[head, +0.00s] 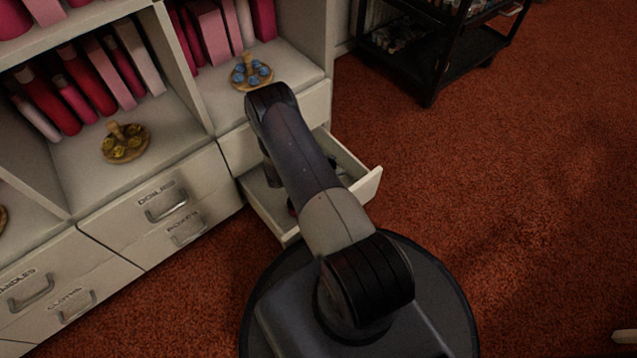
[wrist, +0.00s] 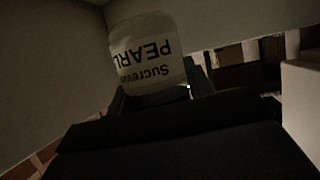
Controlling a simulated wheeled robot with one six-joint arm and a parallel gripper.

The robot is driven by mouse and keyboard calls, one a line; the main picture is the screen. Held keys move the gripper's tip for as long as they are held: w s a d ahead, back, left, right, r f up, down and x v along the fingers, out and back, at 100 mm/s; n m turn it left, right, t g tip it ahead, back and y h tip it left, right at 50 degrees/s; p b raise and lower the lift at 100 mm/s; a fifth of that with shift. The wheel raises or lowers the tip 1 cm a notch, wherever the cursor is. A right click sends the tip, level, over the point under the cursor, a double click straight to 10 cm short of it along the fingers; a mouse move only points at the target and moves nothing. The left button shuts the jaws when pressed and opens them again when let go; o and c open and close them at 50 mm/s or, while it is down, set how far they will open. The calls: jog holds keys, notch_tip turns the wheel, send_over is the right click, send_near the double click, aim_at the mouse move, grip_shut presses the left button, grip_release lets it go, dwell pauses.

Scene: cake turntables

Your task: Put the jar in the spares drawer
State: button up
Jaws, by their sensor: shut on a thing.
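The jar (wrist: 148,48) is pale, with a label reading "Sucre" and "PEARL" upside down in the wrist view. My gripper (wrist: 156,88) is shut on it, with dark fingers on both sides of its near end. In the head view my arm hides the gripper and the jar. An open drawer (head: 369,187) lies below my arm, pulled out from the right end of the cabinet. Its label is not visible. Small dark things show inside it. In the wrist view pale walls surround the jar; I cannot tell whether it touches the drawer floor.
Shut drawers labelled "DOILIES" (head: 165,204) and others lie to the left. Round wooden stands with yellow (head: 125,143) and blue (head: 252,72) pieces sit on the shelves. A black cart (head: 434,62) stands at the back.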

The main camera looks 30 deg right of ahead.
notch_tip(320, 180, down, 8)
jog(key=b, duration=0.3)
jog(key=shift+f, duration=0.15)
jog(key=o, duration=1)
jog(key=shift+o, duration=0.2)
jog(key=shift+r, duration=0.2)
jog(key=p+v, duration=0.3)
jog(key=v, duration=0.7)
jog(key=shift+a+r, duration=0.15)
jog(key=shift+a, duration=0.1)
jog(key=shift+a+r, duration=0.2)
jog(key=shift+a, duration=0.5)
